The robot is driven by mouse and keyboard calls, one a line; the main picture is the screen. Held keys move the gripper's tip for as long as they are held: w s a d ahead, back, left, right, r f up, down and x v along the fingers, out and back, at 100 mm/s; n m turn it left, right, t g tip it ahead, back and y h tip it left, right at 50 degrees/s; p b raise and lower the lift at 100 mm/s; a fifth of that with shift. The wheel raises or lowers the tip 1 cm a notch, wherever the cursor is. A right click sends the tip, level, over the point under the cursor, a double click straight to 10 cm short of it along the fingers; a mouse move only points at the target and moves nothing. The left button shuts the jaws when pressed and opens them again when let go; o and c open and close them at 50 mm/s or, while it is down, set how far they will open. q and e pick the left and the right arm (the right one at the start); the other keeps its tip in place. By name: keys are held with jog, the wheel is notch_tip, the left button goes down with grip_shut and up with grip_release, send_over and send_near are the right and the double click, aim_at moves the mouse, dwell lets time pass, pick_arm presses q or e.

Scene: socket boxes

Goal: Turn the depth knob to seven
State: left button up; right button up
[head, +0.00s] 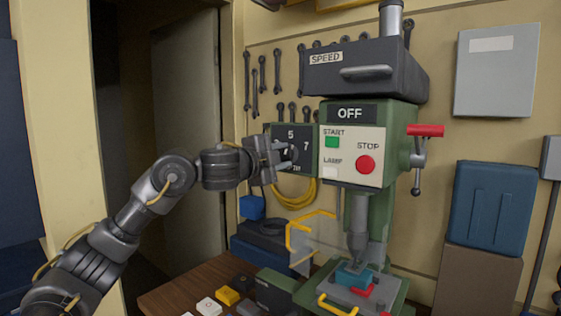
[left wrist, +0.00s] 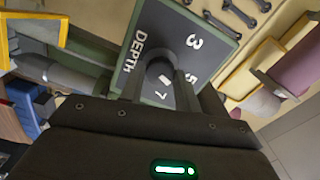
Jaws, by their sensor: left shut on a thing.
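The depth dial plate (head: 279,132) is dark with white numerals, on the left side of the green drill press (head: 393,155). In the head view, 5 and 7 show on it. My left gripper (head: 284,152) is at the plate, shut on the round dark depth knob. In the left wrist view, the knob (left wrist: 159,66) sits between the two fingers of the gripper (left wrist: 158,90). My right gripper is not in view.
The press front has an OFF display (head: 349,113), a green START button (head: 332,141) and a red STOP button (head: 365,164). A clear yellow-edged guard (head: 314,240) stands below the dial. Wrenches (head: 263,73) hang behind. Small blocks lie on the wooden bench (head: 178,293).

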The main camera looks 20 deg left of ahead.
pick_arm(q)
jog(key=m+b, duration=0.2)
jog(key=m, duration=0.2)
jog(key=shift+f+m, duration=0.15)
jog(key=shift+m, duration=0.15)
jog(key=shift+m+b, duration=0.5)
jog(key=shift+m, duration=1)
jog(key=o, duration=1)
jog(key=shift+s, duration=0.1)
jog(key=shift+s+a+b, duration=0.1)
jog(key=shift+s+b, duration=0.15)
jog(key=shift+b, duration=0.05)
jog(key=b+v, duration=0.3)
jog(key=v, duration=0.7)
